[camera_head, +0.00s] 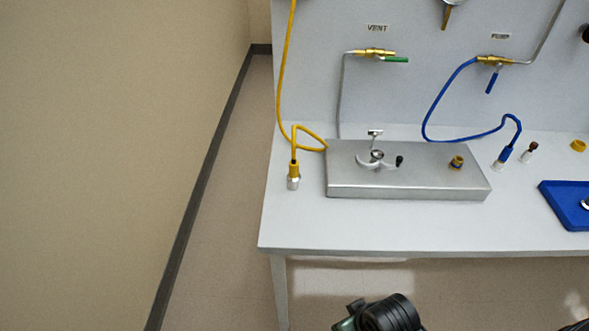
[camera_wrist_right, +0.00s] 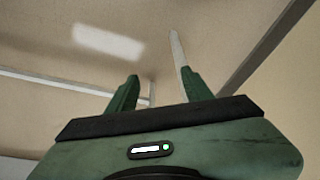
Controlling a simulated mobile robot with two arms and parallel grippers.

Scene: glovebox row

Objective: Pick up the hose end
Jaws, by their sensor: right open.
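Two hoses show in the head view. The yellow hose end (camera_head: 293,172) has a silver tip and stands upright on the white bench, left of a steel plate. Its yellow hose (camera_head: 283,75) loops down from above. The blue hose end (camera_head: 504,155) stands at the plate's right edge, its blue hose (camera_head: 433,110) running from the pump valve. My right gripper (camera_wrist_right: 160,75) is open and empty in the right wrist view, with floor behind its fingers. Both hose ends are outside that view. I cannot see my left gripper's fingers.
The steel plate (camera_head: 380,186) carries a small clamp-like fitting (camera_head: 375,160) and a brass fitting (camera_head: 456,162). A blue tray (camera_head: 560,212) lies at the right. A small brown-capped vial (camera_head: 530,152) stands near the blue hose end. The bench's front strip is clear.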

